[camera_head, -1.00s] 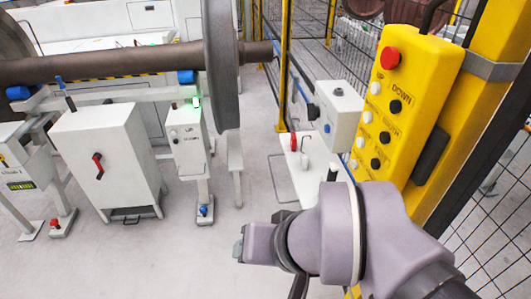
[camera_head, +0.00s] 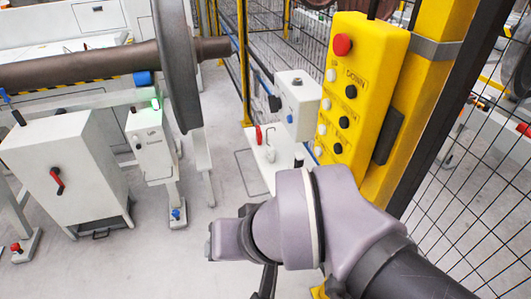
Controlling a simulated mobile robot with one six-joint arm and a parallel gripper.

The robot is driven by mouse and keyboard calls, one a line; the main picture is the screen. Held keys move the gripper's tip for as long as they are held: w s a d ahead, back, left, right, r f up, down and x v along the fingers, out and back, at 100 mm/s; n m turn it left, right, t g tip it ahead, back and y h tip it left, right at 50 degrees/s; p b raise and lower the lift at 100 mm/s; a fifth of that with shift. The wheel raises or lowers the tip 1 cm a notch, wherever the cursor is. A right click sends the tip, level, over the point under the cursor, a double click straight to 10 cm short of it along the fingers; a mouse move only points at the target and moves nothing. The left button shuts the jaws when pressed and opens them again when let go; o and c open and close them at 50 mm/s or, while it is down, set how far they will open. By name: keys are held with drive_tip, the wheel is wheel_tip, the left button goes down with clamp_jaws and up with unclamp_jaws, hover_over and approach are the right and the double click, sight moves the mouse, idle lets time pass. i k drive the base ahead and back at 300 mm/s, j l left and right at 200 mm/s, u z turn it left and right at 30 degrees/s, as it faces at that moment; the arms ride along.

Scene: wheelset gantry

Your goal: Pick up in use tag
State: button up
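No tag that I can read as the in use tag shows in the head view. A small red piece (camera_head: 258,135) and a small grey hook-like piece (camera_head: 269,146) are at a white shelf (camera_head: 252,171) left of the yellow control box; I cannot tell whether either is the tag. My purple-grey wrist is in front of the shelf's lower part and hides some of it. Dark parts of what looks like my gripper (camera_head: 264,283) show below the wrist, cut by the bottom edge. Its fingertips are not clear, and I see nothing held.
A yellow control box (camera_head: 362,85) with a red button and several black and white buttons is on a yellow post (camera_head: 437,60). A white box (camera_head: 298,105) stands beside it. Mesh fence (camera_head: 470,190) is at right. A white cabinet (camera_head: 62,175) and wheelset (camera_head: 178,60) are at left.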

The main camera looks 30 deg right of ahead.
sight(270, 153)
drive_tip(key=i+j+z, duration=0.2)
drive_tip(key=i, duration=0.25)
drive_tip(key=i+j+z, duration=0.2)
drive_tip(key=i, duration=0.25)
drive_tip(key=i+j+z, duration=0.2)
drive_tip(key=i, duration=0.25)
